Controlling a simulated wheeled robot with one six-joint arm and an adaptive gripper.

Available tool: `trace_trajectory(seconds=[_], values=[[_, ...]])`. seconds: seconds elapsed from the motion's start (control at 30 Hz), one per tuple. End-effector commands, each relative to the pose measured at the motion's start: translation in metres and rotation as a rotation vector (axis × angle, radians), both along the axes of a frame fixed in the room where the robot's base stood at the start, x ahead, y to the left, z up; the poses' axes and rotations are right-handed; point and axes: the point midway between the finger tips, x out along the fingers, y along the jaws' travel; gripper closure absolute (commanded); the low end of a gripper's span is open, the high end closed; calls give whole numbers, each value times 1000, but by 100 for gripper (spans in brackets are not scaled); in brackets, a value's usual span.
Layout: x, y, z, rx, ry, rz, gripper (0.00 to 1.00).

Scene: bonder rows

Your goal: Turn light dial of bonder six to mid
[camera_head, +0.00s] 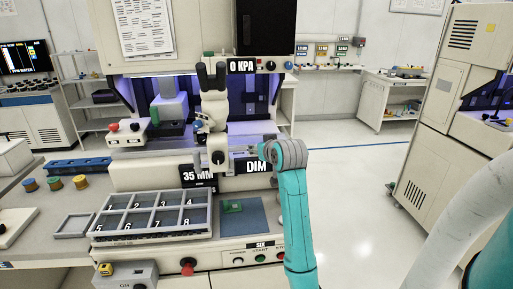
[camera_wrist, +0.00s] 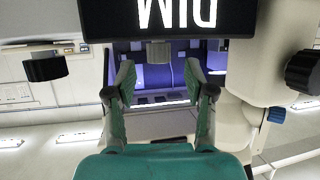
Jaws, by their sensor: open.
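Bonder six bears a SIX label (camera_head: 262,244) on its front panel. Its light readout (camera_head: 257,166) says DIM in the head view and appears upside down in the wrist view (camera_wrist: 180,16). A small grey knob (camera_wrist: 159,53), apparently the light dial, sits at the edge of that readout. My gripper (camera_wrist: 157,70) is open and empty, its two fingers on either side of the knob in the picture. I cannot tell whether they touch it. In the head view my arm's wrist hides the fingers and the dial.
The microscope head (camera_head: 212,100) stands left of my arm. A numbered tray (camera_head: 150,214) and a red button (camera_head: 187,266) lie at the front. Open floor (camera_head: 350,200) is at the right.

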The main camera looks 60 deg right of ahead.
Motion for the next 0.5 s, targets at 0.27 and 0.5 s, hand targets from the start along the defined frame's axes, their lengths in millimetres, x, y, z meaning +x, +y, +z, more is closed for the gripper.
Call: trace_trajectory(seconds=[0.27,0.5], values=[[26,-21,-14,0,1,-1,46],[31,-26,-17,0,0,-1,46]])
